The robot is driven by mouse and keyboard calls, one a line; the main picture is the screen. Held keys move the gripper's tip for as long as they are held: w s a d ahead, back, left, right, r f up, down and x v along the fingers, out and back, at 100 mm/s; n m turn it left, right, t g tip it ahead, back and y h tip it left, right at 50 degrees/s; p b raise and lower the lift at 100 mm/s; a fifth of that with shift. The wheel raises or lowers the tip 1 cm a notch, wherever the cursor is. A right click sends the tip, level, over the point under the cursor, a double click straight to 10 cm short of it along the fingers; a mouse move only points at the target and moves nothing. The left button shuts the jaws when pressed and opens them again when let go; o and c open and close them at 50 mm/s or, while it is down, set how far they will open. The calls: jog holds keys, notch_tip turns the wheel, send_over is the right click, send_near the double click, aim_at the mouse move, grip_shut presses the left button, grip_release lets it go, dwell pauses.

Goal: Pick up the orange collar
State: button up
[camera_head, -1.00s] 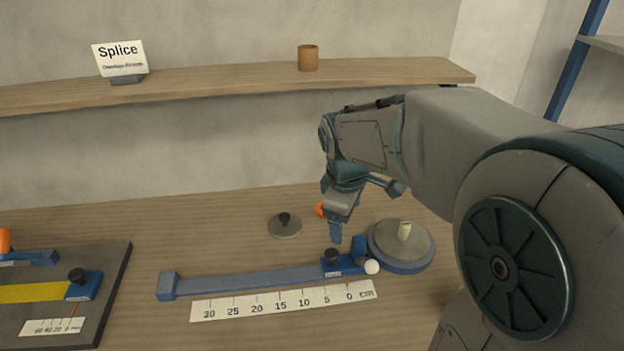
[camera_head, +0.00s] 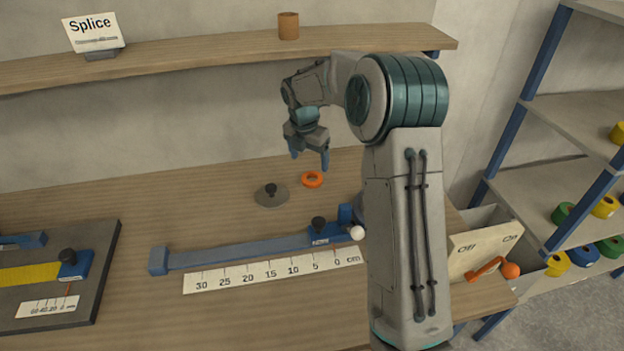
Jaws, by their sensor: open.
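The orange collar (camera_head: 312,179) is a small ring lying flat on the wooden table, behind the blue bar and ruler. My gripper (camera_head: 310,162) hangs above it with its two blue fingers pointing down and spread apart. The gripper is open and empty. Its fingertips look a little above and behind the collar in the picture, apart from it; the exact height is hard to tell.
A grey disc with a black knob (camera_head: 271,194) lies just left of the collar. A blue bar (camera_head: 240,252) with a ruler (camera_head: 270,271) crosses the table in front. A shelf (camera_head: 200,60) with a sign and brown cup runs behind. My arm hides the table's right part.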

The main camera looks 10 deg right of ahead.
aim_at(312, 181)
jog(key=f, duration=0.6)
jog(key=shift+w+d+f+p, duration=0.2)
jog(key=shift+d+f+p, duration=0.1)
jog(key=shift+d+p, duration=0.1)
jog(key=c, duration=1.1)
